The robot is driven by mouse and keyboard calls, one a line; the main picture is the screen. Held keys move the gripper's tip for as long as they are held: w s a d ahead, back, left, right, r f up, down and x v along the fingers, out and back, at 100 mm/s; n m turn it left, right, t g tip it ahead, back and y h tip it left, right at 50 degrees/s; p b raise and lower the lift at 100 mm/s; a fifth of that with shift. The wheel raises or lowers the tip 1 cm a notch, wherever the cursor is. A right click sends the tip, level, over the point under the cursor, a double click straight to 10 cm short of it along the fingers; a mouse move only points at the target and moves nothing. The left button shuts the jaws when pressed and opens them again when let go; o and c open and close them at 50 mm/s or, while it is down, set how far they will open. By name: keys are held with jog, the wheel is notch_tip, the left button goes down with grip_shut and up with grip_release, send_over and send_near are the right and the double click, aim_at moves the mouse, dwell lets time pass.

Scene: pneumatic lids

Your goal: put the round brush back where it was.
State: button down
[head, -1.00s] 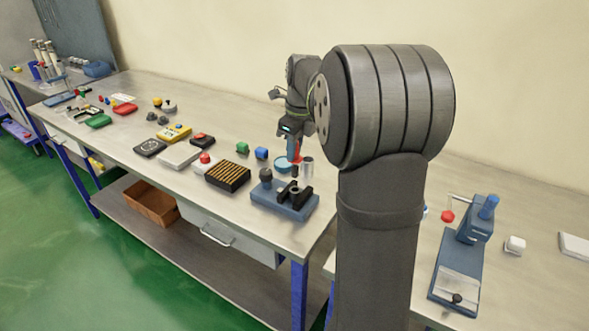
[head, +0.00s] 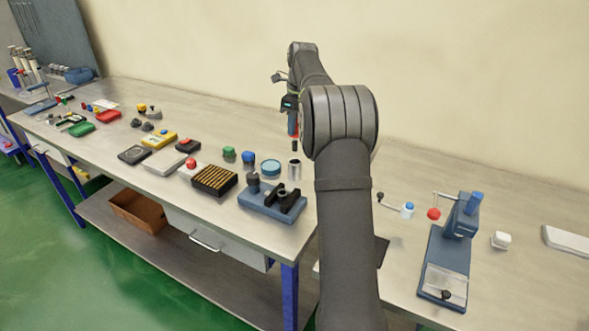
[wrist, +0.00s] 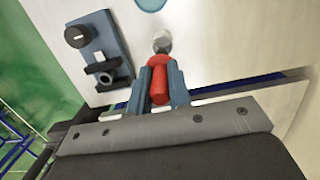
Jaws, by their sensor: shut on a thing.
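My gripper (head: 291,112) is shut on the round brush (head: 294,125), which has a red handle and a dark tip pointing down in the head view. In the wrist view the brush (wrist: 159,82) shows as a red handle between the two blue-grey fingers of my gripper (wrist: 162,88). A metal cup (head: 294,168) stands on the bench below the brush in the head view, and the brush is apart from it. In the wrist view the cup (wrist: 162,42) is partly hidden behind the brush. The brush's tip is hidden there.
A blue fixture with black clamps (head: 272,201) stands in front of the cup. A round light-blue tin (head: 271,167) and blue (head: 248,157) and green (head: 229,152) pieces stand left of it. A slotted black box (head: 214,181) is nearer the front edge. The bench behind is clear.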

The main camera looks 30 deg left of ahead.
notch_tip(320, 180, down, 9)
jog(key=shift+f, duration=0.1)
dwell(0.3)
jog(key=shift+f, duration=0.1)
jog(key=shift+f, duration=0.35)
jog(key=c, duration=1.3)
grip_release()
jog(key=r, duration=0.4)
jog(key=d+r, duration=0.1)
jog(key=r, duration=0.8)
jog(key=shift+d, duration=0.25)
jog(key=shift+f, duration=0.15)
